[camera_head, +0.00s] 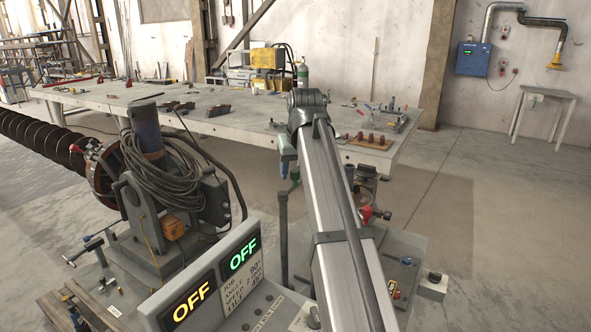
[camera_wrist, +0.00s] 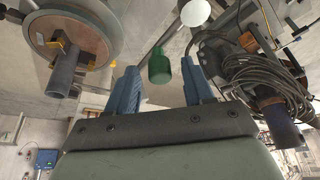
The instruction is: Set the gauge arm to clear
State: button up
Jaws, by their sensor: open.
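A green cylindrical grip on a thin rod (camera_wrist: 159,66), which appears to belong to the gauge arm, shows in the wrist view. In the head view a green knob (camera_head: 294,174) tops a thin grey stand left of my arm. My gripper (camera_wrist: 160,72) is open, with one blue finger on each side of the green grip in the picture. I cannot tell whether the grip is between the fingers in depth or touches them. In the head view my gripper (camera_head: 286,149) hangs just above the green knob, mostly hidden by my arm.
The auger (camera_head: 45,141) and its positioner with coiled cable (camera_head: 165,180) stand at left. A control panel with two OFF displays (camera_head: 243,256) is in front. A round plate (camera_wrist: 108,22) with a tube is near the fingers. A long workbench (camera_head: 220,118) stands behind; the right floor is open.

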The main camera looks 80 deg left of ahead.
grip_shut()
dwell(0.6)
